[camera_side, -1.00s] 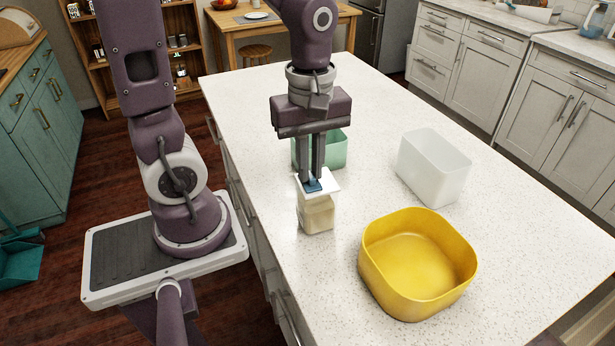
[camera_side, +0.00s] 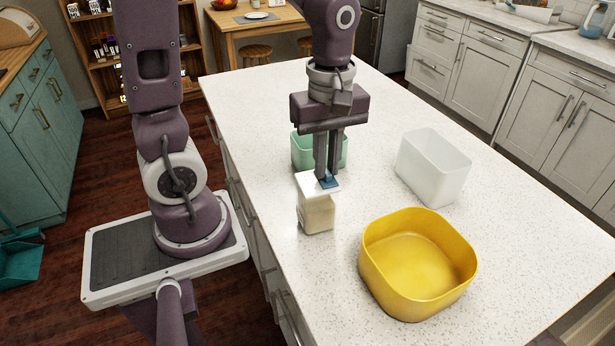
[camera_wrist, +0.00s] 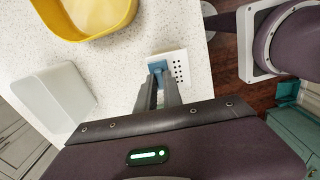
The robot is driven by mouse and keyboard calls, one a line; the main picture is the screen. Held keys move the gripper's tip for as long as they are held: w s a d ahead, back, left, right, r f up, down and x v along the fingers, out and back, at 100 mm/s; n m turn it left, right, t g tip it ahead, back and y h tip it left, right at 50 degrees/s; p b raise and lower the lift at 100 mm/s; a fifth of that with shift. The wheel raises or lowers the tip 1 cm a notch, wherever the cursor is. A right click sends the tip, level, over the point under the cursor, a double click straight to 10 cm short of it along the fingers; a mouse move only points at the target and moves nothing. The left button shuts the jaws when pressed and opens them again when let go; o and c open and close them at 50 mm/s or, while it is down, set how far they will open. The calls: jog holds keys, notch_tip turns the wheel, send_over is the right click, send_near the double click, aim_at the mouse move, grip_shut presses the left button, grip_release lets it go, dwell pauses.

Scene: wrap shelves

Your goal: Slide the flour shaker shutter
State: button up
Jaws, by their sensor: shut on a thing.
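The flour shaker (camera_side: 316,213) stands upright on the white counter in the side view, a clear body with pale flour and a white lid (camera_side: 310,183). The lid also shows in the wrist view, with several small dark holes (camera_wrist: 180,70) uncovered at its right. A blue shutter (camera_side: 329,181) sits at the right end of the lid in the side view; it also shows in the wrist view (camera_wrist: 158,66). My gripper (camera_side: 325,175) points down over the lid, its fingers shut on the blue shutter's raised part. The fingertips hide part of the shutter.
A yellow basin (camera_side: 440,298) stands to the right and nearer the camera. A translucent white bin (camera_side: 432,180) stands further right, and a mint green bin (camera_side: 303,153) stands behind my fingers. The counter (camera_side: 510,210) is clear at the far right.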

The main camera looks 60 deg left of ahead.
aim_at(327, 170)
jog(key=o, duration=0.5)
jog(key=shift+o, duration=0.2)
jog(key=shift+r, duration=3.5)
jog(key=s+d+r+m+t, duration=0.2)
jog(key=s+m+t, duration=0.3)
jog(key=m, duration=1.2)
jog(key=s, duration=0.4)
jog(key=shift+d+r+t, duration=0.3)
jog(key=shift+d+r, duration=0.05)
